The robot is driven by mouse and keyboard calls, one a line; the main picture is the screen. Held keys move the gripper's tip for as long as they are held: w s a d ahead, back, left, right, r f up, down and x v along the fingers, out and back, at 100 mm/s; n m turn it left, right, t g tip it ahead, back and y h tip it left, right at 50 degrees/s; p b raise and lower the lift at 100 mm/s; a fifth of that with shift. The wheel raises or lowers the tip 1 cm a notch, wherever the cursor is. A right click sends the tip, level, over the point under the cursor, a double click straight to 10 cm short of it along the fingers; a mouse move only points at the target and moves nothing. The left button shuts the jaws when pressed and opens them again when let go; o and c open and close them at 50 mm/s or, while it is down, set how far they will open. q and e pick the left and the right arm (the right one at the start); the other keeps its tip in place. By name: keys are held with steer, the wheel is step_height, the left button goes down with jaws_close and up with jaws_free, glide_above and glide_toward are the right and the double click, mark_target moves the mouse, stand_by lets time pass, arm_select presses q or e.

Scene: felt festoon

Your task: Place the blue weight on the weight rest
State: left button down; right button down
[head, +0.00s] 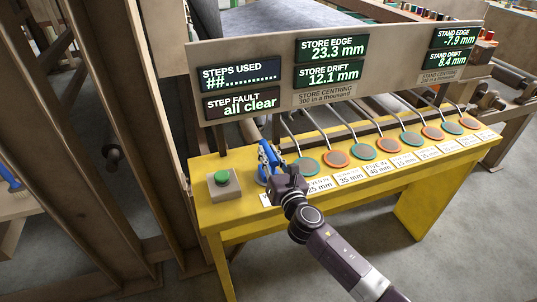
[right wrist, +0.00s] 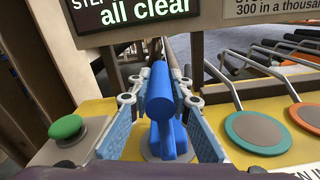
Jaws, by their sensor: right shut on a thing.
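The blue weight (right wrist: 165,113) is between the two fingers of my right gripper (right wrist: 160,112), which is shut on it. It looks upright, with a rounded top and a thick round part facing the camera. In the head view, the blue weight (head: 261,172) is at the left end of the yellow bench, right of the green button, partly hidden by my right gripper (head: 269,160). A grey round plate (right wrist: 149,153) shows under the weight in the right wrist view; I cannot tell whether they touch, or whether this is the weight rest. My left gripper is not in view.
The yellow bench (head: 225,212) carries a row of teal and orange discs with millimetre labels, and bent rods behind them. A green button (head: 221,177) sits on a grey box left of the weight. A display board (head: 280,80) stands behind, reading "all clear".

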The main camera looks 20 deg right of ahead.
steer(key=c, duration=1.8)
jaws_free()
steer(key=shift+o, duration=0.2)
steer(key=shift+r, duration=0.15)
steer(key=shift+s, duration=0.3)
steer(key=s, duration=1.1)
steer(key=shift+s+d+b, duration=0.2)
steer(key=shift+b, duration=0.2)
